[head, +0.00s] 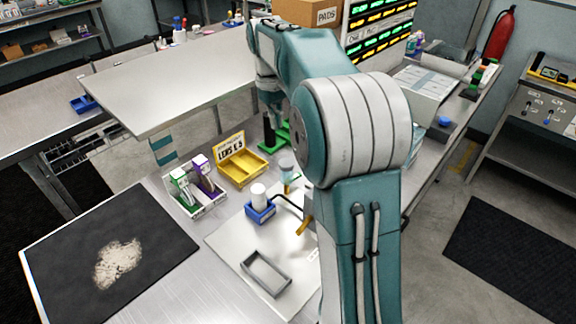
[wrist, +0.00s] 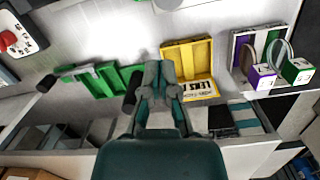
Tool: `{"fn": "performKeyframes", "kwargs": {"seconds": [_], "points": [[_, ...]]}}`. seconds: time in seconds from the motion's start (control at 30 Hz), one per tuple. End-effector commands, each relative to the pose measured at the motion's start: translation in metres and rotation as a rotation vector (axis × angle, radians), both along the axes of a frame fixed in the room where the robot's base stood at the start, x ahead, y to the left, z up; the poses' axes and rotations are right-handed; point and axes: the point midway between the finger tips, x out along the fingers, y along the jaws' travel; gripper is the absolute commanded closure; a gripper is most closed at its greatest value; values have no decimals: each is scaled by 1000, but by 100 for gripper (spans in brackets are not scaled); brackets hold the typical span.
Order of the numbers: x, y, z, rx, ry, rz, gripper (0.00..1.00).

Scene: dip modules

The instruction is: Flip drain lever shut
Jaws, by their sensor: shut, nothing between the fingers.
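My gripper shows in the wrist view (wrist: 156,72) with its fingers together and nothing between them. In the head view my gripper (head: 276,108) points down near a green tray (head: 280,135). The green tray (wrist: 104,84) lies just left of the fingers in the wrist view, with a grey bar (wrist: 76,70) across it ending in a black knob (wrist: 45,83). A black upright piece (wrist: 132,90) stands beside the fingers. An orange lever-like piece (head: 304,224) shows beside my arm in the head view, partly hidden. I cannot tell which piece is the drain lever.
A yellow bin (head: 241,168) and green and purple clipped holders (head: 195,183) stand nearby. A blue holder with a white cylinder (head: 259,193) and a grey frame (head: 266,273) sit in front. A dark mat (head: 62,262) bears pale powder.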

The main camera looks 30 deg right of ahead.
Motion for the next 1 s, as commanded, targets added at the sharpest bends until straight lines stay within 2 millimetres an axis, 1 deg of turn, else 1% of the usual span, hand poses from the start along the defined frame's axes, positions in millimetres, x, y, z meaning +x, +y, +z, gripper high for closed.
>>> {"fn": "performKeyframes", "kwargs": {"seconds": [0.03,0.1,0.23,0.3,0.63,0.73,0.87,1.0], "points": [[8,-6,-8,3,19,1,100],[16,-13,-15,7,41,7,100],[24,-21,-23,12,66,13,100],[26,-23,-25,14,74,16,100],[27,-23,-26,15,76,17,100],[26,-23,-30,15,77,17,100],[24,-24,-45,15,80,16,100],[19,-24,-70,16,80,15,100]]}}
